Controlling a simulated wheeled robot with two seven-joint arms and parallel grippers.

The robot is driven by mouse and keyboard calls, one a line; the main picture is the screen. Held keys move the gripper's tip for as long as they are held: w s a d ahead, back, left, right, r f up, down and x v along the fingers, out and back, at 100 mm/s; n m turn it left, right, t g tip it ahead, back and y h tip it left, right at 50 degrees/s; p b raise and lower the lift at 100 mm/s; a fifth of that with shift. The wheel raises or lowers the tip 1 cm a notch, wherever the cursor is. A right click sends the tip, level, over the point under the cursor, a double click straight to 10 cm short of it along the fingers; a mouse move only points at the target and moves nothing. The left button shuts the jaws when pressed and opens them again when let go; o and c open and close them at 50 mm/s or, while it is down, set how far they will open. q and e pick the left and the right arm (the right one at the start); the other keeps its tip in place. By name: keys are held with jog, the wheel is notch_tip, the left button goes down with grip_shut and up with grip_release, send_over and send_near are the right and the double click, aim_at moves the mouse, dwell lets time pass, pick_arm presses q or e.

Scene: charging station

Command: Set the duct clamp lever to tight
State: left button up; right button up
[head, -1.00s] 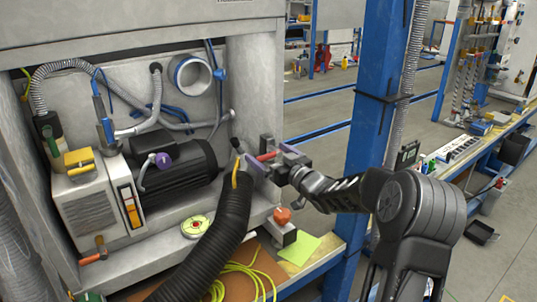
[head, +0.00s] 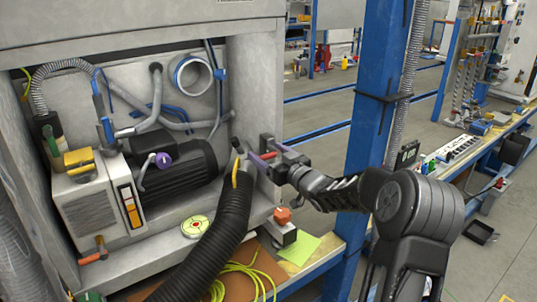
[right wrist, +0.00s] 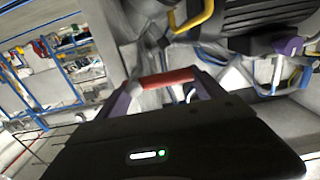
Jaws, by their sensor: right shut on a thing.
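The black corrugated duct (head: 222,232) rises from the lower middle of the head view to the right side wall of the open cabinet. The red duct clamp lever (head: 253,154) is near its upper end, partly hidden by my gripper. My right gripper (head: 260,158) reaches in from the right, its purple fingers closed around the lever. In the right wrist view, the red lever (right wrist: 166,78) lies crosswise between the purple fingers of my right gripper (right wrist: 160,84). The exact lever angle is hard to read. My left gripper is not in view.
A dark motor (head: 180,172) and a light box unit (head: 90,205) fill the cabinet, with an open round port (head: 190,74) above. A block with an orange knob (head: 282,216) stands below my gripper. A yellow cable (head: 245,275) lies in front. A blue post (head: 372,130) stands close behind my arm.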

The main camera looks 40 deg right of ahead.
jog(key=c, duration=0.8)
